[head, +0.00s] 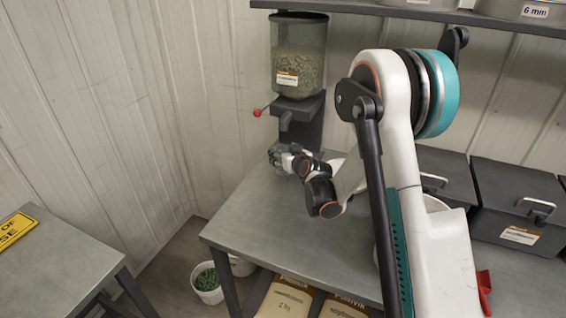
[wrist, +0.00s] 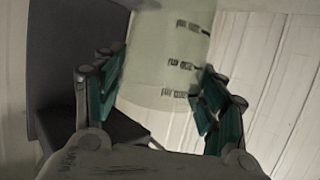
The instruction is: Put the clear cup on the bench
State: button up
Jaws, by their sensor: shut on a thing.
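The clear cup (wrist: 160,62) shows in the wrist view as a see-through wall with dark measuring marks. It is between the green finger pads of my gripper (wrist: 163,88), which is shut on it. In the head view my gripper (head: 281,155) is at the back left of the grey bench (head: 245,215), just below the seed dispenser (head: 298,60). I cannot make out the cup clearly in the head view. Its base is hidden, so I cannot tell its height above the bench.
The dispenser has a red-knobbed lever (head: 257,113) on its left. Dark lidded bins (head: 520,205) stand at the back right. A second table (head: 60,265) with a yellow sign (head: 15,230) is at left. The bench's front left is clear. A white bucket (head: 207,290) stands on the floor.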

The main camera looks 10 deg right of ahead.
jog(key=shift+w+f, duration=0.1)
jog(key=shift+w, duration=0.3)
notch_tip(320, 180, down, 3)
jog(key=shift+f+b, duration=0.2)
jog(key=shift+b, duration=0.6)
jog(key=shift+r, duration=0.1)
jog(key=o, duration=0.5)
jog(key=shift+f, duration=0.2)
jog(key=o, duration=0.5)
jog(key=shift+r, duration=0.15)
